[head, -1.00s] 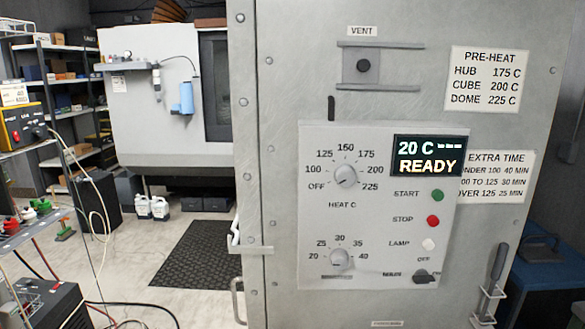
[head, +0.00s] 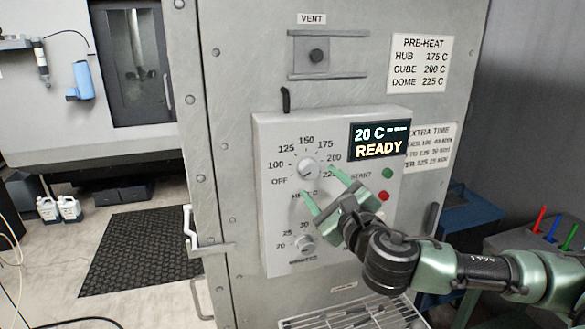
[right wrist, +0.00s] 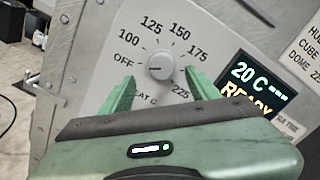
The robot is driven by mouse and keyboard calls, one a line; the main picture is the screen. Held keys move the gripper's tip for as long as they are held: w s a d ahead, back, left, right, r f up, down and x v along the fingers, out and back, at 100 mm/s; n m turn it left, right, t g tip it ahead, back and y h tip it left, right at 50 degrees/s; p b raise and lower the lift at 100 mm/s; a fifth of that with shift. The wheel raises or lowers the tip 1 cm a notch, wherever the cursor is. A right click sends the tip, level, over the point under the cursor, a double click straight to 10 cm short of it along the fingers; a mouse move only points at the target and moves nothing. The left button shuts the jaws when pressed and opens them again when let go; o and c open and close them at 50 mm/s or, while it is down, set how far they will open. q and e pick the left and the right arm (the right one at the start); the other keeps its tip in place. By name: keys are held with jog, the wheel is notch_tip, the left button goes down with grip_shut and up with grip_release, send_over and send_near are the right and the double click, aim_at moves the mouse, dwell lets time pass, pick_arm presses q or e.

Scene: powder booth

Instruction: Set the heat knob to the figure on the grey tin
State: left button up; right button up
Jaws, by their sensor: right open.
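The heat knob (head: 308,168) is a pale round dial on the light control panel (head: 270,232). It also shows in the right wrist view (right wrist: 161,66), where its mark seems to point left at OFF. Figures from 100 to 225 ring it. My right gripper (head: 320,184) is open in front of the panel, just below the knob in the head view. In the right wrist view its green fingers stand either side of the knob, with no contact visible. The grey tin is not in view. My left gripper is not in view.
The display (head: 379,141) reads 20 C READY. A PRE-HEAT sign (head: 417,63) lists hub 175, cube 200, dome 225. A smaller lower knob (head: 304,245), a green button (head: 387,173) and a red button (head: 383,196) are close by. A wire rack (head: 350,316) is below.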

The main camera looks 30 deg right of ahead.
aim_at(312, 172)
jog(key=p+x, duration=0.2)
jog(key=x, duration=0.4)
jog(key=shift+d+p, duration=0.1)
jog(key=shift+p, duration=0.2)
jog(key=shift+w, duration=0.3)
jog(key=shift+d+f, duration=0.1)
jog(key=shift+s, duration=0.1)
grip_shut()
